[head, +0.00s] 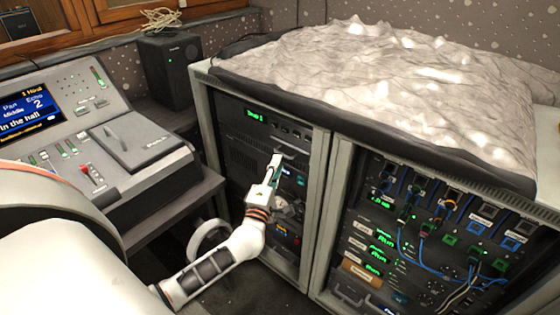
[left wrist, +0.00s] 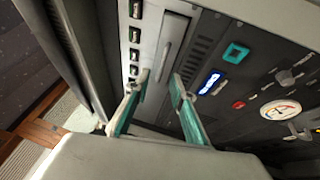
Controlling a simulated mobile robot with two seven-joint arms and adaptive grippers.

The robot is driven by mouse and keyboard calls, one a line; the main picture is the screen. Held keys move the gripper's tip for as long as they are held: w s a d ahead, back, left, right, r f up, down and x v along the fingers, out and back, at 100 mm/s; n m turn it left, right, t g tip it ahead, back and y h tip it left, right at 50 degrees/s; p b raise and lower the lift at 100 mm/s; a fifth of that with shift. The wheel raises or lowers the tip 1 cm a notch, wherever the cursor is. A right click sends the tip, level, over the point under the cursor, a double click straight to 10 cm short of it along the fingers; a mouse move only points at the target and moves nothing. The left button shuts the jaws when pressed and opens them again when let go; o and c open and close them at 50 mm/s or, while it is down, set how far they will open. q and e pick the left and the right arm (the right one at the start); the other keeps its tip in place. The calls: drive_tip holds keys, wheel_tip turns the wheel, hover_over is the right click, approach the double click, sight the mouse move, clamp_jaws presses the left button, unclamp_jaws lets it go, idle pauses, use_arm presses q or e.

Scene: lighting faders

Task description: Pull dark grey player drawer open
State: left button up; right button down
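The left equipment rack (head: 322,200) holds several stacked dark units in the head view. My left gripper (head: 275,166) is in front of its middle units and covers part of them. In the left wrist view, my gripper (left wrist: 161,82) is open, its two teal-sided fingers apart with nothing between them. A slim bar-like handle (left wrist: 174,42) on a grey front panel (left wrist: 155,22) lies just beyond the fingertips. Which panel is the player drawer is not certain. The panel looks closed; contact with the handle cannot be told. My right gripper is not in view.
A lighting console (head: 150,140) stands on a desk at the left. A black speaker (head: 170,68) is behind it. A second rack (head: 345,225) with cables is at the right. A crumpled pale cover (head: 380,75) lies on top of the racks.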

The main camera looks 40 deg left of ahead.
use_arm(q)
drive_tip(key=x, duration=0.3)
drive_tip(key=shift+w, duration=0.2)
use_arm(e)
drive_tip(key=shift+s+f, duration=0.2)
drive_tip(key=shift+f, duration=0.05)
